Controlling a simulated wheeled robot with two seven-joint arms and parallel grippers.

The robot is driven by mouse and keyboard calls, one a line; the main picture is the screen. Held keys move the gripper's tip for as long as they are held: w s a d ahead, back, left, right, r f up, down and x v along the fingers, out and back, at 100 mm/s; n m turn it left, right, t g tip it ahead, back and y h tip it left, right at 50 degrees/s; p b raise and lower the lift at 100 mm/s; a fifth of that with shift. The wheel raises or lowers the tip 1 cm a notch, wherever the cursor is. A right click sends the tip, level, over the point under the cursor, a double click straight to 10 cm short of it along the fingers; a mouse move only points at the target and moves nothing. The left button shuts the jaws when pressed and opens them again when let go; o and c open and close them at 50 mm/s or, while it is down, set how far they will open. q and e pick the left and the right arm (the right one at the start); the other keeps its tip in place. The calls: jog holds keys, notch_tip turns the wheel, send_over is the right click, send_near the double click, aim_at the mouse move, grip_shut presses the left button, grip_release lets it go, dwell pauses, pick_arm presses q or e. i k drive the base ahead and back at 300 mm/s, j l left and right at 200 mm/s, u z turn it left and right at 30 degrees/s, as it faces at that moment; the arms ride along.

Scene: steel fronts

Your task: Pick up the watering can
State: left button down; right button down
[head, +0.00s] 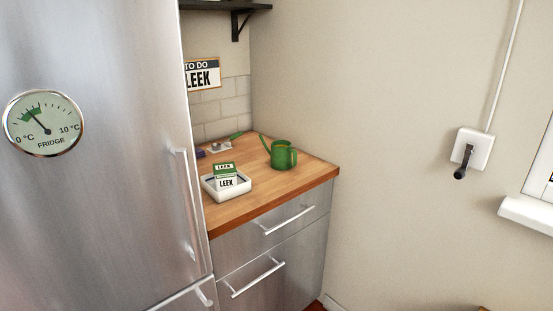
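A green watering can (282,155) stands upright on the wooden countertop (272,189), toward the back right near the wall. Its spout points up and to the left, and its handle is on the right side. Neither of my grippers shows in the head view.
A steel fridge (100,200) with a dial fills the left. Steel drawers (272,238) are below the counter. A black shelf (225,5) hangs above.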

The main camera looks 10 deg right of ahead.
aim_at(281, 154)
jog(key=i+l+u, duration=0.35)
jog(key=l, duration=0.3)
jog(key=i+l+u, duration=0.2)
jog(key=i+l, duration=0.05)
jog(key=l, duration=0.1)
